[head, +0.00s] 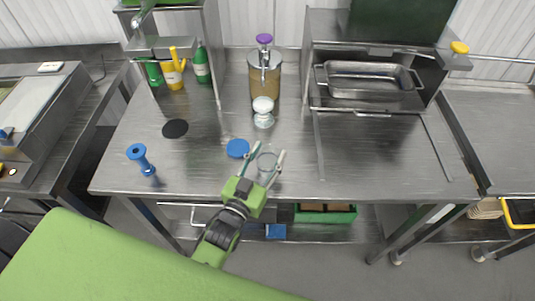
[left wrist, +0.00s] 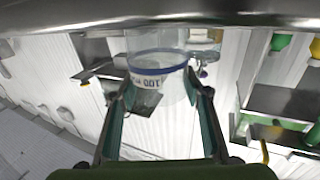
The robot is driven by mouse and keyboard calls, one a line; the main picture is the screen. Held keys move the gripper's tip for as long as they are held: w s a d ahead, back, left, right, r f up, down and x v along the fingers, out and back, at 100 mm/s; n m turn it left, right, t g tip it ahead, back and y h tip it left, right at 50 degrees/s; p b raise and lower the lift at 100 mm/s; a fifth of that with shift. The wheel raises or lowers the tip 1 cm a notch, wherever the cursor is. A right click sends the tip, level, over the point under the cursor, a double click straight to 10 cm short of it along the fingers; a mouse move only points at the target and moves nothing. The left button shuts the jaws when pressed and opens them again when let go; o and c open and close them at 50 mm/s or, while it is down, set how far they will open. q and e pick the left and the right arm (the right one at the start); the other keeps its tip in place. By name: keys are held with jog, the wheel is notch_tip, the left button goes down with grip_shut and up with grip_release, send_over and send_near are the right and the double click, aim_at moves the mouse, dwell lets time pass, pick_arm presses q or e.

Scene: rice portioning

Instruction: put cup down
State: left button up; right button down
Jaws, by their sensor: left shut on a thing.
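A clear cup (head: 267,162) sits between the fingers of my left gripper (head: 269,150), near the front edge of the steel table. A blue disc (head: 238,148) lies flat just left of the gripper. A black disc (head: 175,128) lies farther left. My right gripper is not in view.
A dispenser (head: 265,82) with a purple knob stands at the back, with a white-topped item (head: 263,106) in front. Bottles (head: 202,66) stand at the back left. A metal tray (head: 368,80) is at the right. The table's right front is clear.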

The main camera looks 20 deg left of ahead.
pick_arm(q)
jog(key=shift+f, duration=0.15)
jog(key=o, duration=1)
